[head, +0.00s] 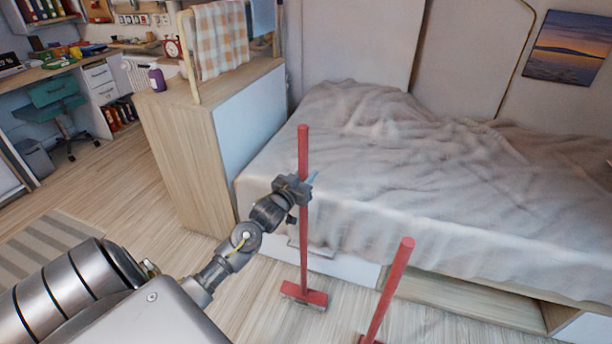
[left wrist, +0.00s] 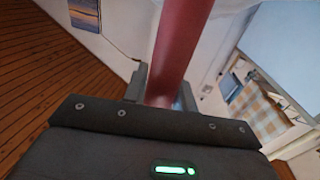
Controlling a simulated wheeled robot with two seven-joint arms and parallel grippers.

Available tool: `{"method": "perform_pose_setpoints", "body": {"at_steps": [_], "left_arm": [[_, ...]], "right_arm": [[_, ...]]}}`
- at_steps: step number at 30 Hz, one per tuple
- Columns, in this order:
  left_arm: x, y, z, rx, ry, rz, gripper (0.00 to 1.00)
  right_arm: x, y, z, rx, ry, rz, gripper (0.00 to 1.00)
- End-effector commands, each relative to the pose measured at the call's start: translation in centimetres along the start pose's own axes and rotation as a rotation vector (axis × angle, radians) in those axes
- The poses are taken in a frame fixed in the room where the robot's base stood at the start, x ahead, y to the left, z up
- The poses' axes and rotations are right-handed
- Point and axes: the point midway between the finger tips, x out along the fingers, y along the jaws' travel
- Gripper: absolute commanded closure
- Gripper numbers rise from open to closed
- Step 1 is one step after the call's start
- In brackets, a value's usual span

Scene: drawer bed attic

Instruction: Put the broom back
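A red broom (head: 304,240) stands nearly upright on the floor beside the bed, its wide red head at the bottom. My left gripper (head: 303,186) is around the upper part of its handle. In the left wrist view the red handle (left wrist: 178,55) passes between the two fingers (left wrist: 162,92), which appear to press on both sides. A second red-handled tool (head: 389,290) stands tilted to the right of the broom; its lower end is cut off by the frame. My right gripper is not in view.
The bed (head: 400,180) with a rumpled cover lies just behind the broom, with a drawer front below. A wooden cabinet (head: 185,165) stands at the left of the bed. Wooden floor (head: 150,215) is clear there, with a striped rug (head: 50,260) further left.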

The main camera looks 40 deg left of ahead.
Motion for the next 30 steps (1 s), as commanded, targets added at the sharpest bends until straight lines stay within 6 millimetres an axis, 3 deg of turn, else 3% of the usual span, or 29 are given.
{"method": "perform_pose_setpoints", "body": {"at_steps": [1, 5, 16, 30], "left_arm": [[0.0, 0.0, 0.0, 0.0, -0.001, 0.0, 0.67], [0.0, 0.0, 0.0, 0.0, -0.001, 0.0, 0.52], [-0.5, 0.0, -0.2, 0.0, -0.002, 0.0, 0.52], [-9.5, 0.0, -0.2, 0.0, -0.003, 0.0, 0.52]], "right_arm": [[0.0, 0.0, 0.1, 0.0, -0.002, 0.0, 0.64], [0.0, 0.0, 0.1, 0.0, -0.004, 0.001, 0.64], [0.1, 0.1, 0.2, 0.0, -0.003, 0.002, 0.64], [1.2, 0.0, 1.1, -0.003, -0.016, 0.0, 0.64]]}}
